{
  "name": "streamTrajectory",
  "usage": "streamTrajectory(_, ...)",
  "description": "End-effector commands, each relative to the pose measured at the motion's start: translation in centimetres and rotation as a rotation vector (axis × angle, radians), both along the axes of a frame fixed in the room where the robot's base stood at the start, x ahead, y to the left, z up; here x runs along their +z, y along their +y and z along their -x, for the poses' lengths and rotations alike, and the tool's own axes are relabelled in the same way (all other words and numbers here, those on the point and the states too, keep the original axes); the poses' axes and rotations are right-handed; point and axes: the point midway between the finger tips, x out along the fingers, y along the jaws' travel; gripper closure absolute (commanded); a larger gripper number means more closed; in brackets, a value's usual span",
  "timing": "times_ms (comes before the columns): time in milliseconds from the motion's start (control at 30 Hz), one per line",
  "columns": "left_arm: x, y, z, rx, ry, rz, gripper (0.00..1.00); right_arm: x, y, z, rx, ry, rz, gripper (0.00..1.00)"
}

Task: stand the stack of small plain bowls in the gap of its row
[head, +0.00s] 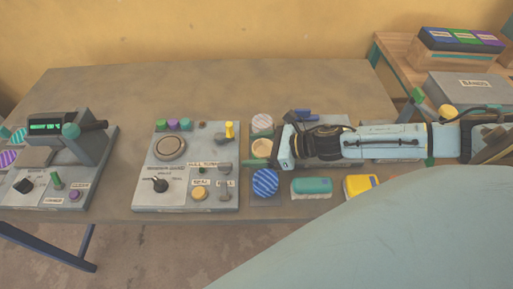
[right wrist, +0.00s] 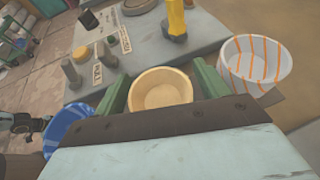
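The small plain bowl stack (head: 262,148) is cream-coloured and shows at the left end of my right gripper (head: 284,147). In the right wrist view the plain bowl stack (right wrist: 160,90) is between the two green fingers of my right gripper (right wrist: 162,75). The fingers lie close along both its sides; I cannot tell if they press on it. It looks upright, and its underside is hidden. In the head view it lines up between a pale striped bowl (head: 262,122) and a blue striped bowl (head: 265,183). My left gripper is not in view.
An orange-striped white bowl (right wrist: 255,63) is beside the right finger, and a blue bowl (right wrist: 68,125) is left of the gripper. A control panel (head: 187,165) with knobs and a yellow lever stands left of the bowls. A teal block (head: 311,186) and yellow box (head: 360,186) lie to the right.

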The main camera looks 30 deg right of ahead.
Motion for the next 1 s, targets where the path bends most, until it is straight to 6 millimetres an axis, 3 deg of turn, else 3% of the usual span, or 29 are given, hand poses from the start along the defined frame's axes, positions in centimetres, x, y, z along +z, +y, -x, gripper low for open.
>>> streamTrajectory(267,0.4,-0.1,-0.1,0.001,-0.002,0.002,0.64,0.5,-0.1,0.1,0.000,0.000,0.001,0.27)
streamTrajectory(1000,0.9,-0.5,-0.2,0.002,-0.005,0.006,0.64,3.3,-5.1,5.2,-0.002,0.005,0.000,0.27)
